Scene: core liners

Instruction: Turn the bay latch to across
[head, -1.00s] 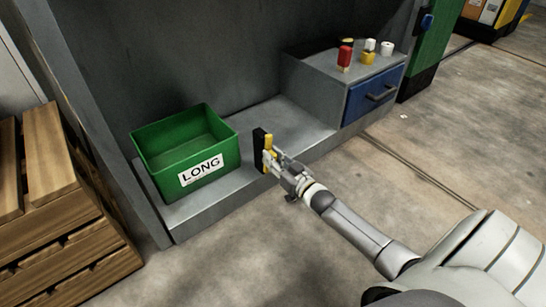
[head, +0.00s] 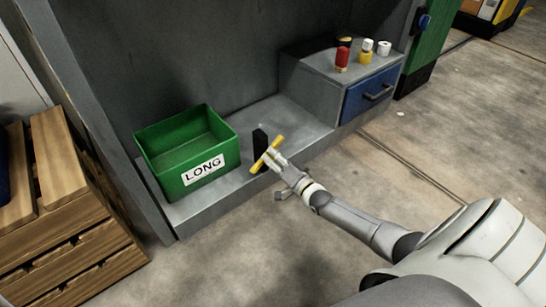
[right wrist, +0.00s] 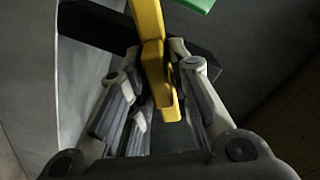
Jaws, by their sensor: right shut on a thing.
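The bay latch has a yellow handle (head: 258,166) on an upright black block (head: 259,138), at the front of the grey bay floor. The handle stands tilted, its upper end to the right and its lower end to the left. My right gripper (head: 274,160) is shut on the handle near its middle. In the right wrist view the yellow handle (right wrist: 152,62) runs between the fingers of my right gripper (right wrist: 153,80), with the black block (right wrist: 90,27) behind it. My left gripper is not in view.
A green bin (head: 160,160) labelled LONG stands left of the latch. A blue drawer (head: 368,96) sits in a grey unit at right, with several small red, yellow, white and dark items on top. A wooden crate (head: 60,215) stands at far left. The floor in front is clear.

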